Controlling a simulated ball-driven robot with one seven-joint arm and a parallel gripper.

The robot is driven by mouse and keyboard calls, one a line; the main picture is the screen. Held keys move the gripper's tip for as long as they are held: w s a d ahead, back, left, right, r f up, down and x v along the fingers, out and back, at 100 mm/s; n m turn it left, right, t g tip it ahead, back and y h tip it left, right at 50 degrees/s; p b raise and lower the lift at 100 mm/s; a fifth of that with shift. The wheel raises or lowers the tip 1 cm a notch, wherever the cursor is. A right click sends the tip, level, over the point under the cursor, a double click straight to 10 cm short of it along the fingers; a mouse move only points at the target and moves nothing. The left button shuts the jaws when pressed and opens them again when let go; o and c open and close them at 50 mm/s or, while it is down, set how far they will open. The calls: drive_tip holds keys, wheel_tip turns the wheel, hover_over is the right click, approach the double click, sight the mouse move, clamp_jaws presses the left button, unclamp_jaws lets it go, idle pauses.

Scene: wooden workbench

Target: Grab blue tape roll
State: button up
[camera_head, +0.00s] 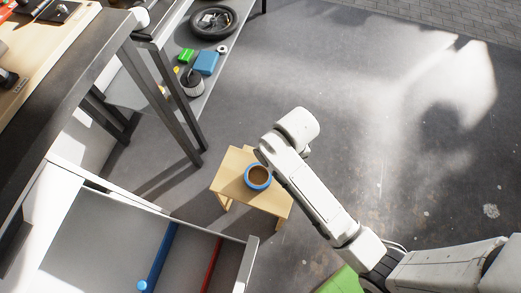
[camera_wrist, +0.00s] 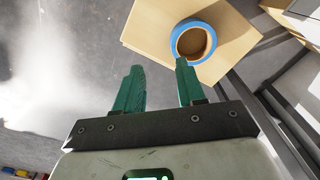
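The blue tape roll (camera_head: 257,177) lies flat on a small wooden stool (camera_head: 235,167) in the head view. Its brown core shows inside the blue ring. In the wrist view the tape roll (camera_wrist: 210,27) lies on the stool top (camera_wrist: 150,25), beyond the fingertips. My gripper (camera_wrist: 158,68) is open, with two green fingers apart and nothing between them. The right fingertip overlaps the near left edge of the ring in the picture; I cannot tell whether it touches. In the head view my arm hides the gripper fingers.
An open drawer (camera_head: 107,240) with a blue and a red bar stands at lower left. A shelf (camera_head: 213,75) holding a wheel, a blue box and small items is at upper left. A workbench (camera_head: 62,85) stands at far left. Open floor (camera_head: 400,130) lies to the right.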

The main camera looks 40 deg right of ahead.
sight(251, 167)
drive_tip(key=shift+m, duration=0.6)
drive_tip(key=w+f+b, duration=0.1)
drive_tip(key=f+b, duration=0.1)
drive_tip(key=f, duration=0.3)
drive_tip(key=w+a+f+b, duration=0.1)
drive_tip(key=w+f+b, duration=0.1)
drive_tip(key=f, duration=0.4)
drive_tip(key=w+f+b, duration=0.1)
drive_tip(key=f+b, duration=0.1)
drive_tip(key=f, duration=0.4)
drive_tip(key=shift+w+a+b, duration=0.2)
drive_tip(key=shift+a+b, duration=0.05)
drive_tip(key=shift+b, duration=0.1)
clamp_jaws()
